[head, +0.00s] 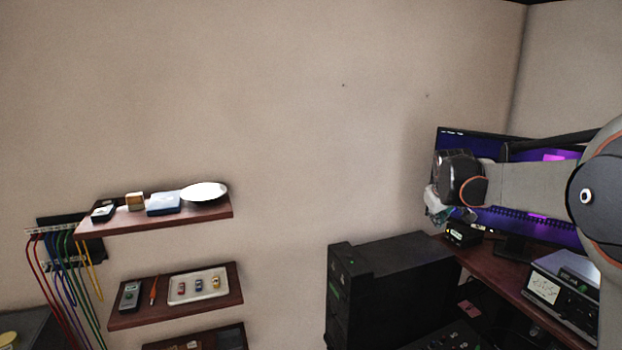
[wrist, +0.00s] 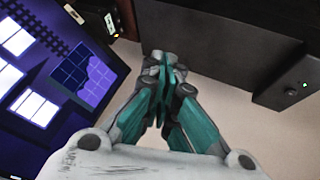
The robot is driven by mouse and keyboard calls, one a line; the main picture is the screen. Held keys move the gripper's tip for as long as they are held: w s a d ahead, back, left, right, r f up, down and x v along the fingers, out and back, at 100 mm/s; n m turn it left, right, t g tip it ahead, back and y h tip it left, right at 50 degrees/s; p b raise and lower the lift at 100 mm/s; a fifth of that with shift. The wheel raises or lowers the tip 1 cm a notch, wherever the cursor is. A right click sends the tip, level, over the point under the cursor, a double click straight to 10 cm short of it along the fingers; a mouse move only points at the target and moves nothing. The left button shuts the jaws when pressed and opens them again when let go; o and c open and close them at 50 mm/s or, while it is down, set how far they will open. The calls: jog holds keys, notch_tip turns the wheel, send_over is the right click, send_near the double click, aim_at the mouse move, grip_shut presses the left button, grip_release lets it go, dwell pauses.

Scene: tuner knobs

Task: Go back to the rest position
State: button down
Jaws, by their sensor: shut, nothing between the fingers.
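My gripper (wrist: 160,68) is shut and empty, with its teal fingers meeting at the tips in the wrist view. In the head view my gripper (head: 445,212) hangs at the end of my arm on the right side, in front of the left part of the monitor (head: 556,220). The purple monitor screen (wrist: 60,75) also fills the left of the wrist view. The fingertips appear in front of a dark panel in the wrist view; I cannot tell whether they touch it.
A dark cabinet (head: 345,300) stands left of the desk (head: 500,280). A small black device (head: 462,233) and a meter unit (head: 560,285) are on the desk. Wall shelves (head: 150,218) with small items and hanging cables (head: 70,275) are at far left. The wall between is bare.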

jog(key=s+a+f+m+y+b, duration=0.1)
jog(key=s+a+b, duration=0.3)
jog(key=s, duration=0.7)
jog(key=s+a+f+b, duration=0.1)
jog(key=s+a+b, duration=0.1)
jog(key=s+a, duration=0.65)
jog(key=s+a+f+b, duration=0.1)
jog(key=s+f+b, duration=0.1)
jog(key=s+f, duration=0.5)
jog(key=s+a+f+m+y+b, duration=0.1)
jog(key=s+f+b, duration=0.2)
jog(key=s+f, duration=0.4)
jog(key=s, duration=0.9)
jog(key=shift+a+f, duration=0.3)
jog(key=shift+a, duration=0.1)
dwell(3.3)
